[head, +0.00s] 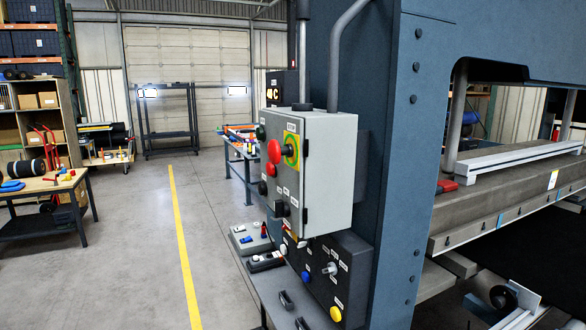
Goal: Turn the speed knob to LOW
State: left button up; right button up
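A grey control box (328,175) is fixed to the side of the blue press column. Its front carries a red mushroom button (274,151) by a yellow-green plate, a green button (261,131) and black knobs, one at the lower left (262,188) and another below (281,209). A dark lower panel (352,262) holds a grey selector knob (329,269), a blue button (306,277) and a yellow button (336,313). The labels are too small to read, so I cannot tell which is the speed knob or its setting. Neither gripper is in view.
The blue press frame (400,130) fills the right, with its bed (490,205) beyond. A ledge (275,290) with small control boxes (250,238) juts out below the panel. A workbench (45,185) stands far left. Open floor with a yellow line (181,235) lies between.

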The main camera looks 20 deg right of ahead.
aim_at(281, 208)
jog(key=k, duration=1.3)
jog(key=u, duration=0.85)
jog(key=i, duration=1.65)
jog(key=z, duration=0.85)
